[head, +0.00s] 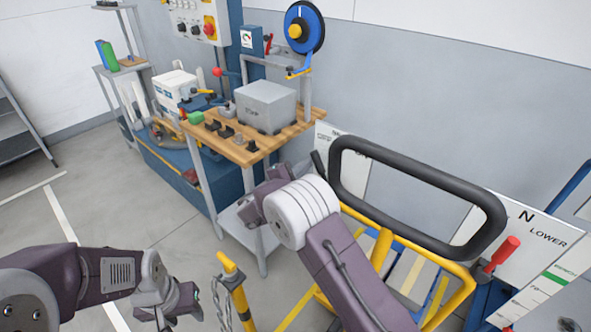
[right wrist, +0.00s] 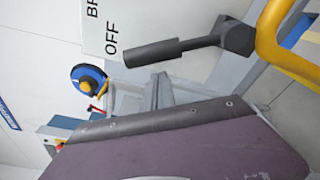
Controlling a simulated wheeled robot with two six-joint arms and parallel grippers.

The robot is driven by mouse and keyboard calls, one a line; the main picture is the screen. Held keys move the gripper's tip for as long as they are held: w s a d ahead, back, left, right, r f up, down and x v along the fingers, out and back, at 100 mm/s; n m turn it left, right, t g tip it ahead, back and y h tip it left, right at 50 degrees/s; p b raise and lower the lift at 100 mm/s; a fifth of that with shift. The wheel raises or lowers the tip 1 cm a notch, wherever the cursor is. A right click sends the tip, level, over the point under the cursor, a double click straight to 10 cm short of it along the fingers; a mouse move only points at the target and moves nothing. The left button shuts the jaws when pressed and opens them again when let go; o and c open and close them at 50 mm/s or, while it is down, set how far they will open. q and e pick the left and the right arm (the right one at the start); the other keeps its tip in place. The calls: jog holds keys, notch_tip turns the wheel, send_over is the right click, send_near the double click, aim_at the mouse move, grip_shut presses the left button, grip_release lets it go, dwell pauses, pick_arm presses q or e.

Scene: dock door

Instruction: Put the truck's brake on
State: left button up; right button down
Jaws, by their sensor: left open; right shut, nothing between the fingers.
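The truck shows in the head view by its black loop handle (head: 420,178) and yellow frame (head: 437,262). The brake lever, with a black grip (head: 318,164), stands left of the loop before a white placard (head: 342,142). In the right wrist view the lever (right wrist: 180,50) points left, under lettering that reads OFF and a cut-off BR. My right gripper (head: 252,207) is shut and empty, left of and below the lever, partly hidden by its wrist. It is apart from the lever. My left gripper (head: 178,308) is open and empty at the lower left.
A red-handled lever (head: 501,254) stands by a placard reading LOWER at the right. A wooden-topped bench (head: 243,152) with a grey box (head: 266,106) stands behind my right arm. A yellow post (head: 233,280) with a chain stands between my arms. Floor is clear at the left.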

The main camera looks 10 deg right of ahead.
pick_arm(q)
jog(key=shift+r, duration=0.1)
pick_arm(e)
jog(key=shift+s+d+r, duration=0.25)
jog(key=shift+s+r, duration=0.1)
jog(key=shift+s, duration=0.25)
